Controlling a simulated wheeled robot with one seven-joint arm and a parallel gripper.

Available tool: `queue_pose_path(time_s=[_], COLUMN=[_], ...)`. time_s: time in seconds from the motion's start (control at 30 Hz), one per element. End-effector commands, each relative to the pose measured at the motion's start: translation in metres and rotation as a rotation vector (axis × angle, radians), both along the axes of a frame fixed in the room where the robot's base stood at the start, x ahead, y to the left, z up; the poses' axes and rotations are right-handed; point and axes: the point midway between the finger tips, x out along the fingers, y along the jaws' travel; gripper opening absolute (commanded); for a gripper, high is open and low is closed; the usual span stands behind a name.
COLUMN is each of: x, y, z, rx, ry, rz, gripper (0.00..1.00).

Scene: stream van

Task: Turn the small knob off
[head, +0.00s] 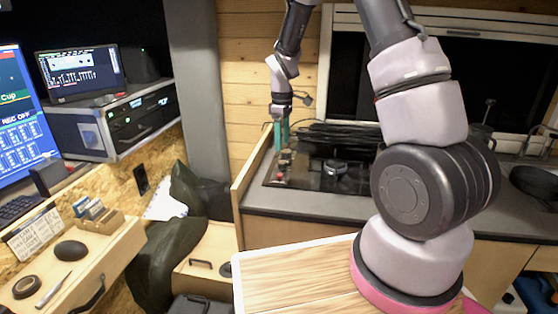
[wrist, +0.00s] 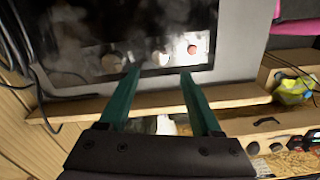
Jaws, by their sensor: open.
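The black cooktop (head: 345,183) is set in the grey counter behind my arm. Its knobs (head: 283,160) sit in a row along its left edge, partly hidden by my gripper (head: 281,135). My gripper's green fingers (wrist: 158,73) are open and point down at the row, with the smaller knob just beyond the gap. I see no knob between the fingers; contact is unclear.
A wooden panel (head: 248,172) rises along the counter's left end, close to my gripper. Dark cables (head: 335,137) lie behind the cooktop. A pan (head: 537,182) is at far right. The grey counter front (head: 300,206) is clear.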

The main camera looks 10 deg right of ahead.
Motion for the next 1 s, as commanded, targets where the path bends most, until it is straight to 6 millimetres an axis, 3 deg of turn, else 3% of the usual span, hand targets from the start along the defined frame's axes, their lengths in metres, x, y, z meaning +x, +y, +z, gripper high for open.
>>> queue_pose_path(time_s=[0.2,0.4,0.8,0.83,0.9,1.0], x=[-0.001,0.000,0.000,0.000,0.000,0.000], y=[0.000,0.000,0.000,0.000,0.000,0.000], z=[-0.044,-0.069,-0.077,-0.077,-0.077,-0.077], rx=[-0.002,0.000,0.000,0.000,0.000,0.000], ry=[0.005,0.001,0.000,0.000,0.000,0.000], rz=[-0.002,-0.003,-0.003,-0.003,-0.003,-0.003], gripper=[0.65,0.65,0.65,0.58,0.31,0.00])
